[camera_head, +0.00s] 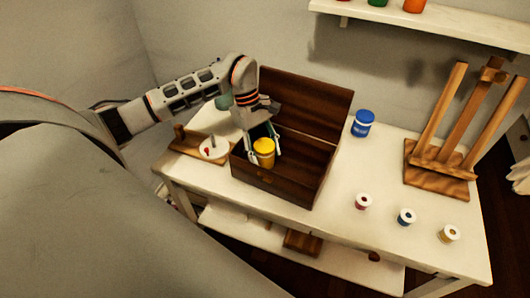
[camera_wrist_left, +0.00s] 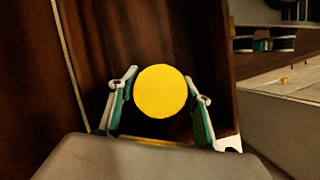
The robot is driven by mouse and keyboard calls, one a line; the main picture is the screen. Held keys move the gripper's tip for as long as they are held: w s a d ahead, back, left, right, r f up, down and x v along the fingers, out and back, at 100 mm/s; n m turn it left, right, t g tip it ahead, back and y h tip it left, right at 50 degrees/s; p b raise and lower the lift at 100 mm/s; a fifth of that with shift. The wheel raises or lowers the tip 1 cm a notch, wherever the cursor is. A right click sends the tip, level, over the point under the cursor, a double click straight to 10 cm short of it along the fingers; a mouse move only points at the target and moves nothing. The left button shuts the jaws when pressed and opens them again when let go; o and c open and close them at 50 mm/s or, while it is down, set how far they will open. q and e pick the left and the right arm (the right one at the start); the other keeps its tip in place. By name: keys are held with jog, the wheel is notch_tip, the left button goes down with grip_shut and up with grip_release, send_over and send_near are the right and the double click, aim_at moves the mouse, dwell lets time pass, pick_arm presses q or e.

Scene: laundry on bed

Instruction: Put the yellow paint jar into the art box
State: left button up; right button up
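The yellow paint jar (camera_head: 264,148) is upright within the opening of the dark wooden art box (camera_head: 283,187), close to its front wall. The box lid (camera_head: 318,106) stands open at the back. My left gripper (camera_head: 264,145) reaches down into the box, its fingers on either side of the jar. In the left wrist view the round yellow top (camera_wrist_left: 160,91) sits between the two fingers (camera_wrist_left: 162,95), with narrow dark gaps beside it, so the gripper looks open. I cannot tell whether the jar's base touches the box floor. My right gripper is out of view.
A blue jar (camera_head: 363,123) stands right of the box. A wooden easel (camera_head: 445,160) stands at the right. A wooden board (camera_head: 193,148) and white round item (camera_head: 214,149) lie left. A shelf (camera_head: 430,22) hangs behind.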

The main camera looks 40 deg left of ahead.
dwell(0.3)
pick_arm(q)
jog(key=shift+r, duration=0.2)
jog(key=v, duration=1.2)
jog(key=shift+s+d+f, duration=0.1)
jog(key=shift+d, duration=0.05)
